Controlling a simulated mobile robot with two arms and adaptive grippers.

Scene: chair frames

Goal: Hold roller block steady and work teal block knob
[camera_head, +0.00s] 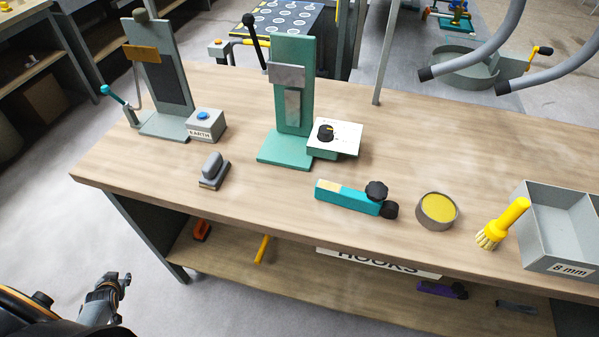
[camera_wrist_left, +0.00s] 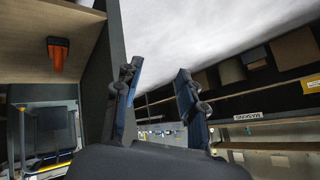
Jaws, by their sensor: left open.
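A teal block (camera_head: 338,196) lies on the workbench near its front edge. It has a pale patch at its left end, a black knob (camera_head: 376,190) on top near its right end, and a black round piece (camera_head: 390,210), perhaps a roller, at that end. I cannot tell a separate roller block from it. My left gripper (camera_head: 122,281) is low at the lower left, off the bench and well away from the block. In the left wrist view its two fingers (camera_wrist_left: 157,85) are apart with nothing between them. My right gripper is not in view.
The workbench (camera_head: 270,215) also carries a teal press (camera_head: 292,100), a grey press (camera_head: 160,80), a grey block (camera_head: 214,170), a round yellow tin (camera_head: 437,209), a yellow brush (camera_head: 503,222) and a grey bin (camera_head: 540,235). A lower shelf (camera_head: 310,285) holds small tools, including a purple one (camera_head: 437,290).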

